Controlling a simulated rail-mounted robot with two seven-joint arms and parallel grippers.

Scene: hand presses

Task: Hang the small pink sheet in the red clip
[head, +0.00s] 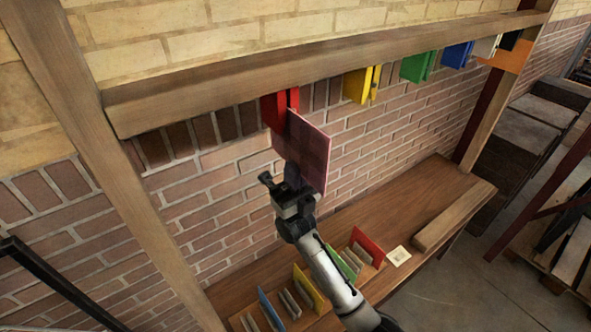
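The small pink sheet (314,150) is held upright just below the beam, in front of the brick wall. My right gripper (291,172) comes up from below and appears shut on the sheet's lower part, with the fingers partly hiding it. The red clip (270,111) hangs under the beam at the left end of the row, with two red jaws and a narrow gap. The sheet's upper corner overlaps the right jaw in the picture. I cannot tell whether its edge sits between the jaws. My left gripper is not in view.
Yellow (359,86), green (418,66) and blue (457,55) clips hang further right under the wooden beam (330,58). Below, a wooden bench (432,196) carries several coloured upright holders, a small pale square (398,256) and a wooden block. A post (95,150) stands at left.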

